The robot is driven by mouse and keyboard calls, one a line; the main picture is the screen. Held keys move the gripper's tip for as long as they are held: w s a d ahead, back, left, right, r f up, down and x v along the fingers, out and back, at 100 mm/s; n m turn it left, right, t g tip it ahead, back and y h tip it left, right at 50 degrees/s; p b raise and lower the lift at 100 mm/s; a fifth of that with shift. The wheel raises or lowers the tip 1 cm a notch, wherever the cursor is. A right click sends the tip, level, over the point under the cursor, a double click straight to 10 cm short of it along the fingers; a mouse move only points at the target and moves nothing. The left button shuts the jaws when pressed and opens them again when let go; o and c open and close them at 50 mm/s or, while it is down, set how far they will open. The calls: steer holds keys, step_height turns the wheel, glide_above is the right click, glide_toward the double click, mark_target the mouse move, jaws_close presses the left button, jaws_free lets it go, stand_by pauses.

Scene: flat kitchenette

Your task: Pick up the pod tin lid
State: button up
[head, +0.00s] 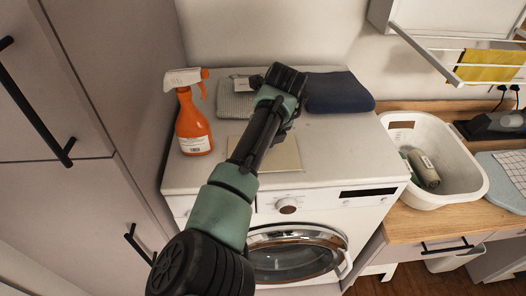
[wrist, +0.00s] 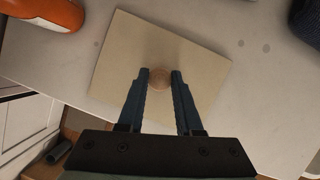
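The pod tin lid looks like a flat beige square plate (wrist: 120,55) with a small round tan knob (wrist: 159,79) in its middle. In the head view the beige square (head: 285,153) lies on the washing machine top, partly covered by my arm. In the wrist view my gripper (wrist: 160,73) is over the plate, its two dark fingers apart with the knob between their tips. I cannot tell whether the fingers press on the knob or stand just clear of it. In the head view my gripper's fingers are hidden behind the arm.
An orange spray bottle (head: 193,125) stands left of the plate on the washing machine (head: 350,152). A grey folded cloth (head: 232,103) and a dark blue one (head: 338,93) lie behind. A white basin (head: 468,165) is on the wooden counter to the right. Tall cabinets (head: 80,110) close off the left.

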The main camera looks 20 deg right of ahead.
jaws_close()
steer(key=shift+r, duration=0.1)
